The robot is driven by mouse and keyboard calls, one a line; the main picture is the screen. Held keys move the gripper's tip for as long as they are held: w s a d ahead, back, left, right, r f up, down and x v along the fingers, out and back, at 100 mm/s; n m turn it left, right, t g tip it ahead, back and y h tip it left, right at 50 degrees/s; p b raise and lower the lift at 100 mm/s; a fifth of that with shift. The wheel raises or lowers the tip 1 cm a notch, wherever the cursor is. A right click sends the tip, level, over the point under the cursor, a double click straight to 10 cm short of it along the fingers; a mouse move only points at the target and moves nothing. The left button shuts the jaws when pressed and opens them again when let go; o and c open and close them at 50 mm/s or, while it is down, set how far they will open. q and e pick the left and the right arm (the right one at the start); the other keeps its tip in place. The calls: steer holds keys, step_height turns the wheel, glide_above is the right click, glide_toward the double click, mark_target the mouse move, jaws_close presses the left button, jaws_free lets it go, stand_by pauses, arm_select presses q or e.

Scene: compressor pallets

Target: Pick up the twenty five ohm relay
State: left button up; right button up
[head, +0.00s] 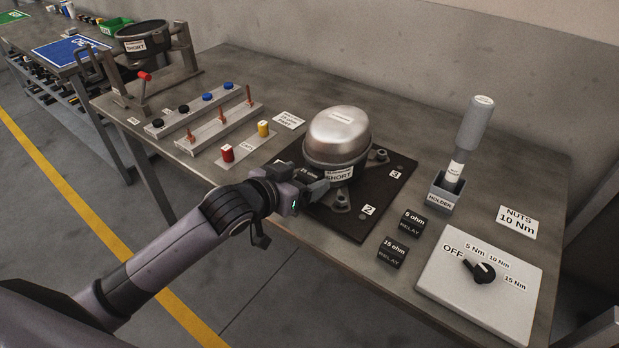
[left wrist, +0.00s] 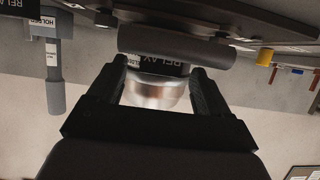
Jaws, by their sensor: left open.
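A small black relay (head: 308,174) sits in front of the silver compressor (head: 338,135) marked SHORT, partly hidden by my left gripper (head: 314,187); its small label is hard to read. In the left wrist view, a black block with RELAY lettering (left wrist: 168,69) shows between the two fingers of my left gripper (left wrist: 160,68). The fingers are open on either side of it; I cannot tell whether they touch it. Two other black relays, the 5 ohm (head: 413,223) and the 15 ohm (head: 392,252), lie on the table to the right. My right gripper is not in view.
The compressor stands on a dark plate (head: 349,225) with numbered corners. To the right are a grey tool in a holder (head: 447,194) and a torque dial panel (head: 480,285). To the left are racks with coloured caps (head: 190,117) and red and yellow parts (head: 227,152).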

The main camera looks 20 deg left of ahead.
arm_select(q)
steer(key=shift+c, duration=0.4)
steer(key=c, duration=1.1)
steer(key=shift+o, duration=0.2)
